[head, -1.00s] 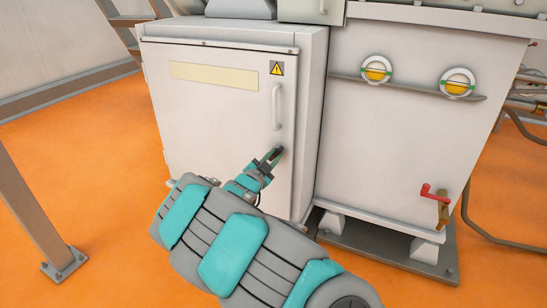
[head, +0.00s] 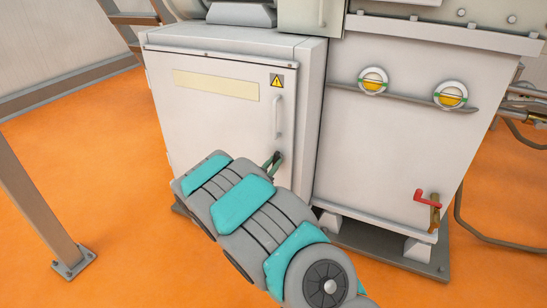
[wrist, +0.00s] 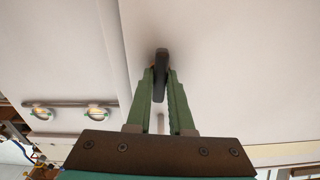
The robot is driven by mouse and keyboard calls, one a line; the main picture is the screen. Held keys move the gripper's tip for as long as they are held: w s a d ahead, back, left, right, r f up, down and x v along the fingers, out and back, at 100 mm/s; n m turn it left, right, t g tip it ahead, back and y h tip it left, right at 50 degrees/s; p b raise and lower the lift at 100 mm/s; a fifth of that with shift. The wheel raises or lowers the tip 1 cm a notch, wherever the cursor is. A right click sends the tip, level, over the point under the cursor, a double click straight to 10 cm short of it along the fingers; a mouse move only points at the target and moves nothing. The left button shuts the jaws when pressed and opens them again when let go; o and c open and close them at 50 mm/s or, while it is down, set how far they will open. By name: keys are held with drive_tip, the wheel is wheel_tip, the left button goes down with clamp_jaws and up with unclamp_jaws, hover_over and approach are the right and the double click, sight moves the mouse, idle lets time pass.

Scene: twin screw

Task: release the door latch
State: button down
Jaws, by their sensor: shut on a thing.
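The cabinet door (head: 210,115) is pale grey and looks closed. A small dark latch (wrist: 161,68) stands out from the door face, below the white bar handle (head: 277,118). My gripper (wrist: 160,82) has green fingers, one on each side of the latch, and is shut on it. In the head view my gripper (head: 271,161) shows only as fingertips at the door's right edge. My own arm hides the rest of the hand and the lower part of the door.
A yellow warning sign (head: 277,81) and a blank cream label (head: 216,84) are on the door. To the right stands a grey tank (head: 400,150) with two round gauges (head: 373,80) and a red lever (head: 427,198). A post (head: 40,205) stands at left on open orange floor.

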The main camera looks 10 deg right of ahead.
drive_tip(key=shift+n+p, duration=0.5)
drive_tip(key=c, duration=0.8)
unclamp_jaws()
drive_tip(key=v, duration=0.7)
drive_tip(key=shift+s+a, duration=0.25)
drive_tip(key=shift+s, duration=0.05)
